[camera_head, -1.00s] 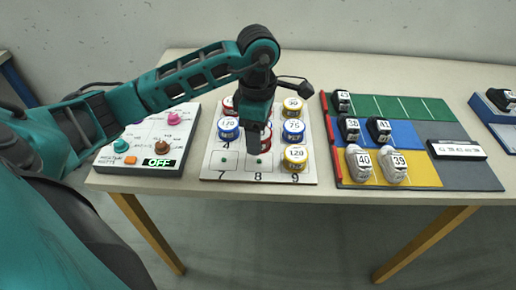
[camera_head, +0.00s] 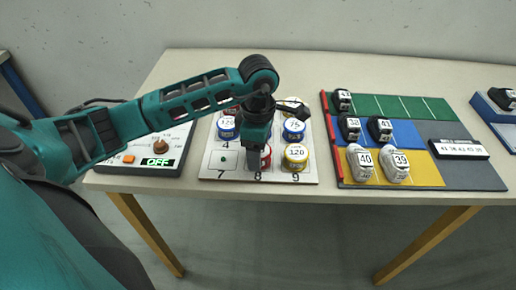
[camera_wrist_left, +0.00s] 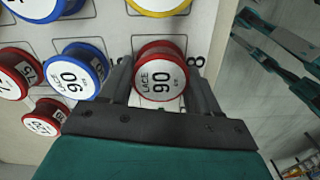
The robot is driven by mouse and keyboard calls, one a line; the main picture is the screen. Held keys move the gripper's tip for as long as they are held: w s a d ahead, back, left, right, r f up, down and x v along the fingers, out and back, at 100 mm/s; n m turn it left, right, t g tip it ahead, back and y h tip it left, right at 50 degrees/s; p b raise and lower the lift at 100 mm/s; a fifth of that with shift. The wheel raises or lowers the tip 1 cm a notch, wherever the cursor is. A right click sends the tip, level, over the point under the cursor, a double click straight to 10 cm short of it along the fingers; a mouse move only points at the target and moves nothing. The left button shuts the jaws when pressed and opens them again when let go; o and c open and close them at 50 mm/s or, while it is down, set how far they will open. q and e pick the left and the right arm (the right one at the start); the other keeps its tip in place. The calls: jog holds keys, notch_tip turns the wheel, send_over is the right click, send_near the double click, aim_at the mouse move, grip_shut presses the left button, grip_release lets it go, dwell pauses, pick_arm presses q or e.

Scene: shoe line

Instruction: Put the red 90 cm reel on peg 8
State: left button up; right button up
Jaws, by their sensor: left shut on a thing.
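The red 90 reel (camera_wrist_left: 162,80) sits between the fingers of my left gripper (camera_wrist_left: 160,92), which is shut on it. In the head view the red reel (camera_head: 266,157) shows partly behind the gripper (camera_head: 259,163), over cell 8 of the white peg board (camera_head: 212,172). The printed 8 (camera_head: 257,176) shows just in front of the gripper. Peg 8 itself is hidden, and I cannot tell whether the reel is around it or above it. My right gripper is not in view.
A yellow 120 reel (camera_head: 295,158) stands close to the right, in cell 9. A blue 75 reel (camera_head: 293,130) is behind it. Peg 7 (camera_head: 224,158) is bare. A blue 120 reel (camera_head: 227,128) is in cell 4. A control box (camera_head: 150,150) stands left of the board.

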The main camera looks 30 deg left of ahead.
pick_arm(q)
jog(key=o, duration=1.1)
jog(key=shift+f, duration=0.1)
jog(key=shift+c, duration=0.2)
jog(key=shift+r, duration=0.25)
notch_tip(320, 180, up, 13)
jog(key=p, duration=0.1)
jog(key=shift+f, duration=0.2)
